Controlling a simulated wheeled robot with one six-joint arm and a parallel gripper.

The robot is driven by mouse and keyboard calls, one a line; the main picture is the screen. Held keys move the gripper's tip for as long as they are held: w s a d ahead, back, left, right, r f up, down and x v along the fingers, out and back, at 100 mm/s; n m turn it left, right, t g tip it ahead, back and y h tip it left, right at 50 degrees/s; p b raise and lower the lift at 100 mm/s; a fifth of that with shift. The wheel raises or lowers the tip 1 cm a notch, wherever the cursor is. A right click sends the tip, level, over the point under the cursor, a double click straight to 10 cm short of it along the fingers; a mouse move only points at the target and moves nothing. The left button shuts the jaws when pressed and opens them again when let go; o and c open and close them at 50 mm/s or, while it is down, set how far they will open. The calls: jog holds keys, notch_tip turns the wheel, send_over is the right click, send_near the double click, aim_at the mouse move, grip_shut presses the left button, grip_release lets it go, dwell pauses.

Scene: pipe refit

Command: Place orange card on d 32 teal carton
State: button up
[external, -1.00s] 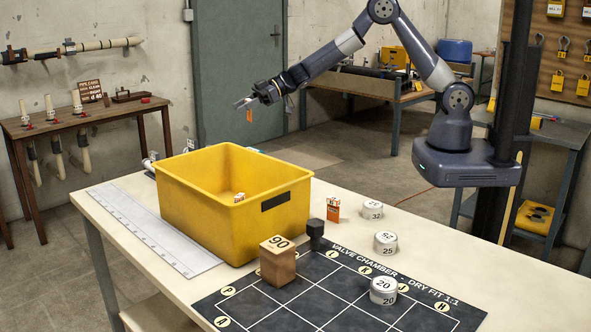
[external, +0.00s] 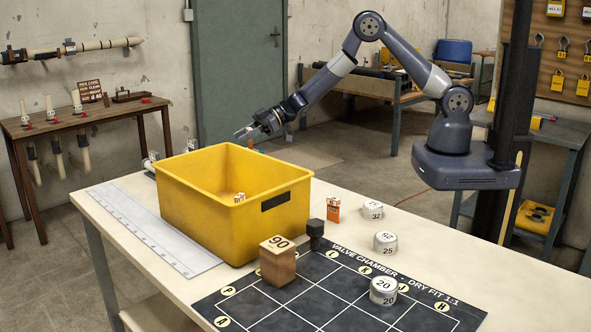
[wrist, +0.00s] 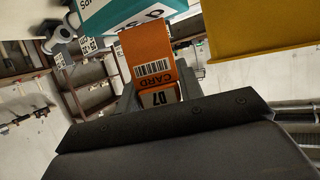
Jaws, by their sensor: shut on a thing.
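My gripper (external: 243,132) is above the far side of the yellow bin. In the wrist view my gripper (wrist: 158,90) is shut on an orange card (wrist: 148,48) with a barcode and the marking D7 CARD. Only a small part of this card (external: 250,144) shows above the bin rim in the external view. A teal carton (wrist: 118,12) with a white printed face lies just beyond the card at the top of the wrist view; its printing is cut off and I cannot read its number. I cannot tell whether card and carton touch. The bin hides the carton in the external view.
The yellow bin (external: 184,213) stands on the table close to my gripper, with a small orange-and-white item (external: 239,197) inside. Another orange item (external: 333,208) stands right of it. A brown 90 block (external: 278,266) and several silver cylinders (external: 385,241) stand nearby.

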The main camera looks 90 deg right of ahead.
jog(key=o, duration=1)
jog(key=shift+f, duration=0.1)
jog(key=shift+c, duration=0.2)
jog(key=shift+r, duration=0.25)
jog(key=b+v, duration=0.1)
jog(key=v, duration=1.1)
